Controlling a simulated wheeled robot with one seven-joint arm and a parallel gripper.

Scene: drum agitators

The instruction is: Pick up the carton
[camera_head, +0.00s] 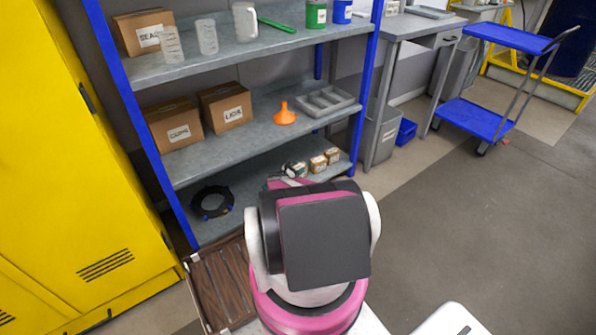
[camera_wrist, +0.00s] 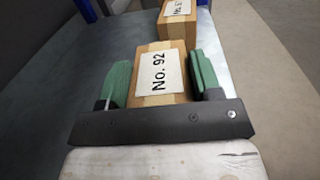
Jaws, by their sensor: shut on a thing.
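My gripper (camera_wrist: 162,72) has green fingers on either side of a brown carton (camera_wrist: 160,84) with a white label reading "No. 92", and is shut on it in the wrist view. A second labelled carton (camera_wrist: 178,22) stands just beyond it, its label partly cut off. The frames do not clearly show whether the held carton touches the shelf. In the head view two small cartons (camera_head: 318,163) show on the lowest shelf, just past my arm. My arm hides most of my gripper there.
The grey shelf unit (camera_head: 258,142) has blue posts; its middle shelf holds larger boxes (camera_head: 226,106), an orange funnel (camera_head: 285,114) and a grey tray (camera_head: 325,102). A black ring (camera_head: 212,203) lies on the lowest shelf. A yellow cabinet (camera_head: 75,170) stands left.

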